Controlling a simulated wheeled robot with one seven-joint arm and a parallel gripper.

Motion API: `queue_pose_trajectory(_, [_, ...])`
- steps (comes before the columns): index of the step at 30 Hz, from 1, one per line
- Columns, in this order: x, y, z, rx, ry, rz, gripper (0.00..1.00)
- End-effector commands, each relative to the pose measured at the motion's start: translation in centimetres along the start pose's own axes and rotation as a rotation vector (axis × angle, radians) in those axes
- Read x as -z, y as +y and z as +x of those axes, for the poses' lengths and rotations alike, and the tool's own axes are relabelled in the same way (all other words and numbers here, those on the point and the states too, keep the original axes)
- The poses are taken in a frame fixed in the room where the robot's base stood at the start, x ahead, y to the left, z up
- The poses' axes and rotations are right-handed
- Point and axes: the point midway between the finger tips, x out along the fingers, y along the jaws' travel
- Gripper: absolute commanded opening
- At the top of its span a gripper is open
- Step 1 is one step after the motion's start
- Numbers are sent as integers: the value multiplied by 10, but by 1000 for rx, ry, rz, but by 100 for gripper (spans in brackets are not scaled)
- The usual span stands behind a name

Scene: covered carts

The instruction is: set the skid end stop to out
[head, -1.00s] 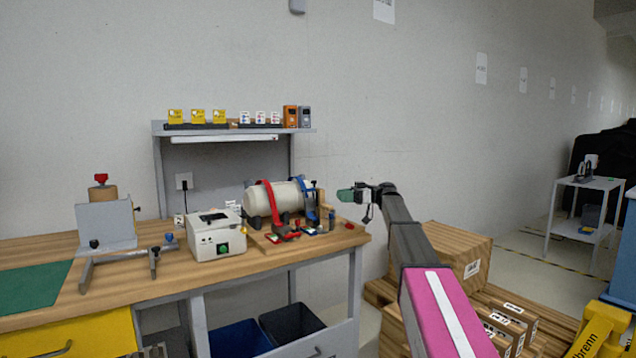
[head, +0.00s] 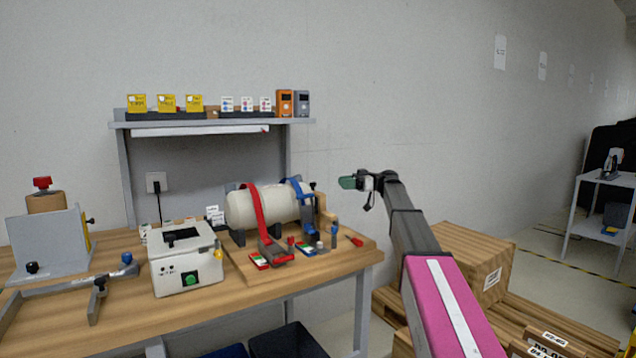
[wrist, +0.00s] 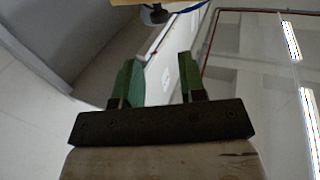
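The wooden skid (head: 247,268) lies on the workbench and carries a white cylinder (head: 278,208) under a red strap (head: 254,215) and a blue strap (head: 303,198). A tan upright block (head: 327,217) stands at the skid's right end; it may be the end stop, but its setting cannot be told. A small red handle (head: 354,241) is at the right. My gripper (head: 346,183) is in the air right of and above the skid, pointing left. In the wrist view, my gripper's green fingers (wrist: 162,78) are apart with nothing between them.
Left of the skid are a white box with a green button (head: 187,262) and a grey bracket fixture (head: 45,245). A shelf (head: 215,121) stands behind. The air around my gripper is clear.

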Motion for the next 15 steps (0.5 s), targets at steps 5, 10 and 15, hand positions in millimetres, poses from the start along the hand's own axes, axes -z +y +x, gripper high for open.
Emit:
queue_pose_trajectory(5, [0,-1,14,1,0,0,38])
queue_pose_trajectory(10, [0,-1,42,2,0,0,38])
queue_pose_trajectory(15, [0,-1,72,1,0,0,38])
